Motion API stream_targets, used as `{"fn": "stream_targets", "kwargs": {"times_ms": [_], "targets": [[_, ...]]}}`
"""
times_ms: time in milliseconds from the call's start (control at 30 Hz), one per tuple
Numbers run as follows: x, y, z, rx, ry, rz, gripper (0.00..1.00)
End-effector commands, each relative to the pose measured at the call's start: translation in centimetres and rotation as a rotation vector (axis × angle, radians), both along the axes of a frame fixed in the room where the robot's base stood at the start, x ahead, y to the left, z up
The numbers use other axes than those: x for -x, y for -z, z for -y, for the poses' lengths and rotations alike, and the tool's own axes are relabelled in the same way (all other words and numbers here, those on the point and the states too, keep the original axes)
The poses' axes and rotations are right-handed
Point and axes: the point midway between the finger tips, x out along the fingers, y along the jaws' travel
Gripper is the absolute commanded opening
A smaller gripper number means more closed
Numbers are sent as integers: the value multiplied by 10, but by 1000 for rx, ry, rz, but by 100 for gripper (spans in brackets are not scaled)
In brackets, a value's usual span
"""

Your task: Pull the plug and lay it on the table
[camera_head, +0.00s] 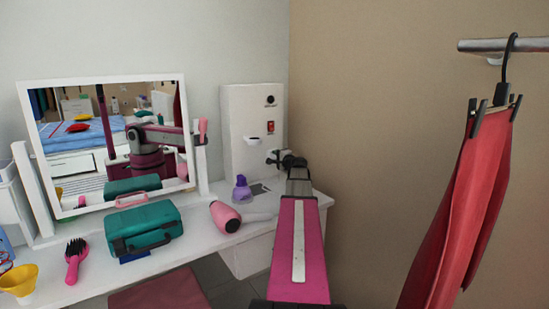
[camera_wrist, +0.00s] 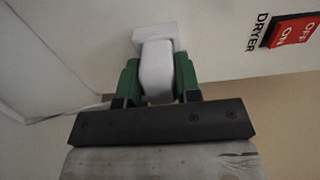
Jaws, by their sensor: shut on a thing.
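My gripper (camera_head: 274,160) reaches to the lower right part of a white wall panel (camera_head: 240,115). In the wrist view its green fingers (camera_wrist: 157,82) are shut on a white plug (camera_wrist: 156,70). The plug's far end meets a white square block at the panel; I cannot tell how deep it sits. The white table (camera_head: 196,243) stands below and to the left of my gripper. In the head view the plug is too small to make out clearly.
A pink hair dryer (camera_head: 226,217), a purple bottle (camera_head: 242,189), a teal case (camera_head: 145,229) and a pink brush (camera_head: 75,260) are on the table. A mirror (camera_head: 110,145) stands behind. A red switch (camera_wrist: 292,31) is near the plug. Red trousers (camera_head: 468,210) hang at right.

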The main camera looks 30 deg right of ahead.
Motion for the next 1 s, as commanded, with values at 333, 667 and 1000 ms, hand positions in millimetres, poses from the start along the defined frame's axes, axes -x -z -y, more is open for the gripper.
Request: {"fn": "stream_targets", "kwargs": {"times_ms": [333,667,1000], "targets": [[6,0,0,0,0,0,3],[10,0,0,0,0,0,3],[12,0,1,0,0,0,3]]}}
